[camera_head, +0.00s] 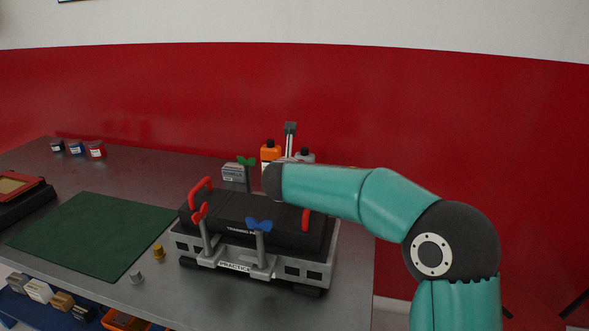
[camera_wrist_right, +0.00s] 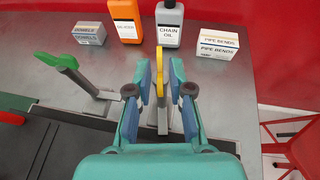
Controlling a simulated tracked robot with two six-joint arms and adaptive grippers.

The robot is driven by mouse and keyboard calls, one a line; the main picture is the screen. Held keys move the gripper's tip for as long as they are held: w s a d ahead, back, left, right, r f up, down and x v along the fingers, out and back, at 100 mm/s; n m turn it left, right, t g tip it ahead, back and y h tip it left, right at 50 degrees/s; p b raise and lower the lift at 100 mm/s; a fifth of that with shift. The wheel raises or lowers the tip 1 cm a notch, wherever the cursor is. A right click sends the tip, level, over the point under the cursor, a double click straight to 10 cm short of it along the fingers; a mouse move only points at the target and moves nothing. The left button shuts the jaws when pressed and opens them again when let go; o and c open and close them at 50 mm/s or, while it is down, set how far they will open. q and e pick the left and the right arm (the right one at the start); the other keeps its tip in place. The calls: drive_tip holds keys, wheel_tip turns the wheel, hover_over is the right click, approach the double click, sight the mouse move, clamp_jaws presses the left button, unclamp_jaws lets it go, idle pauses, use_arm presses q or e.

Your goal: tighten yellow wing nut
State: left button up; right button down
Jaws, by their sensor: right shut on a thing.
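The yellow wing nut (camera_wrist_right: 160,88) stands upright on a grey post in the right wrist view. My right gripper (camera_wrist_right: 161,92) has its two fingers closed on either side of it and is shut on it. In the head view my right arm hides the yellow wing nut and the gripper. The training engine (camera_head: 255,222) is a black block in a grey frame. It also bears a red wing nut (camera_head: 200,214), a blue wing nut (camera_head: 259,225) and a green wing nut (camera_head: 246,161), which also shows in the wrist view (camera_wrist_right: 60,62). My left gripper is not in view.
Behind the engine stand an orange bottle (camera_wrist_right: 127,20), a grey chain oil bottle (camera_wrist_right: 169,24) and two small boxes, one of pipe bends (camera_wrist_right: 217,44). A green mat (camera_head: 90,235) lies clear at left. Small brass (camera_head: 158,252) and grey (camera_head: 136,276) pieces stand near the front edge.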

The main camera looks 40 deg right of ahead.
drive_tip(key=shift+w+a+r+m+g+h+p, duration=0.1)
drive_tip(key=shift+r+m+g+h+p, duration=0.05)
drive_tip(key=shift+m+g+h+p, duration=0.3)
drive_tip(key=shift+w+a+r+m+g+h+p, duration=0.1)
drive_tip(key=shift+m+g+h+p, duration=0.25)
drive_tip(key=shift+m+h, duration=0.2)
drive_tip(key=shift+f, duration=0.1)
drive_tip(key=c, duration=1.3)
unclamp_jaws()
drive_tip(key=shift+f, duration=0.1)
drive_tip(key=shift+s, duration=0.1)
drive_tip(key=v, duration=1.1)
drive_tip(key=shift+s+a, duration=0.1)
drive_tip(key=shift+a, duration=0.35)
